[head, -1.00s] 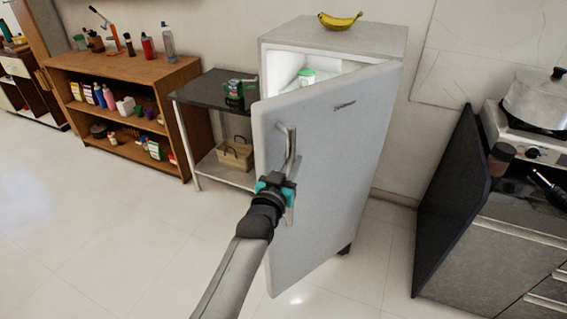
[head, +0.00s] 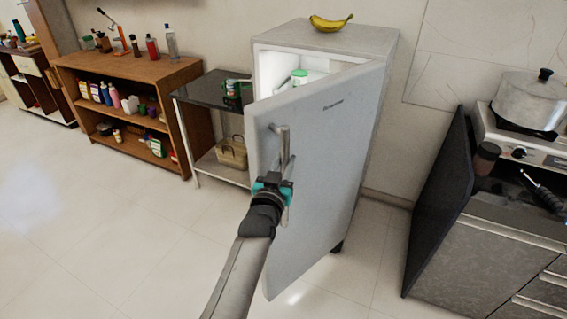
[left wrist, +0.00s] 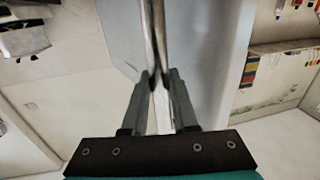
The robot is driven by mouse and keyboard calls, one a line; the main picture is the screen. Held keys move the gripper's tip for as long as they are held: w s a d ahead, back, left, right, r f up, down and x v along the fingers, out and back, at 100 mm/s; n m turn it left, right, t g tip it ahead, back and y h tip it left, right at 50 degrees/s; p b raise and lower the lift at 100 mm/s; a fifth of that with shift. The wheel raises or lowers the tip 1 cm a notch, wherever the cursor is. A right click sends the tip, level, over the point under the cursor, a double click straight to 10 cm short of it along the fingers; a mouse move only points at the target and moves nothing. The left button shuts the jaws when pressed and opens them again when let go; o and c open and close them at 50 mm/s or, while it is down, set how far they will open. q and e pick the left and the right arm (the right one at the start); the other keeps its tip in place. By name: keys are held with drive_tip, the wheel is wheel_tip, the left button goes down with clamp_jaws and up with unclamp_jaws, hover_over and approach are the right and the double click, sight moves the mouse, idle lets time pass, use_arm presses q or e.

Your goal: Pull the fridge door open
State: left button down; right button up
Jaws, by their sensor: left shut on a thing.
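The fridge (head: 369,125) stands against the wall, with its grey door (head: 325,150) swung partly open toward me and its lit inside showing behind the door's top left. A metal handle (head: 284,142) runs upright near the door's left edge. My left gripper (head: 274,185) is shut on the lower part of the handle. In the left wrist view the handle bar (left wrist: 152,35) runs up between the two fingers (left wrist: 160,92). My right gripper is not in view.
Bananas (head: 331,22) lie on top of the fridge. A metal side table (head: 205,93) and a wooden shelf (head: 130,72) stand to the left. A dark panel (head: 440,195) and stove counter (head: 500,250) stand to the right. The floor (head: 110,220) at left is clear.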

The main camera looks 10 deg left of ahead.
use_arm(q)
drive_tip(key=c, duration=1.2)
unclamp_jaws()
drive_tip(key=shift+w+d+r, duration=0.1)
drive_tip(key=shift+r, duration=0.2)
drive_tip(key=o, duration=0.4)
drive_tip(key=shift+w+d+f, duration=0.1)
drive_tip(key=shift+f, duration=0.05)
drive_tip(key=shift+c, duration=0.2)
drive_tip(key=shift+o, duration=0.8)
drive_tip(key=shift+f, duration=0.1)
drive_tip(key=shift+s, duration=0.25)
drive_tip(key=s+a+p, duration=0.1)
drive_tip(key=s, duration=1.4)
drive_tip(key=shift+a, duration=0.35)
drive_tip(key=shift+c, duration=0.4)
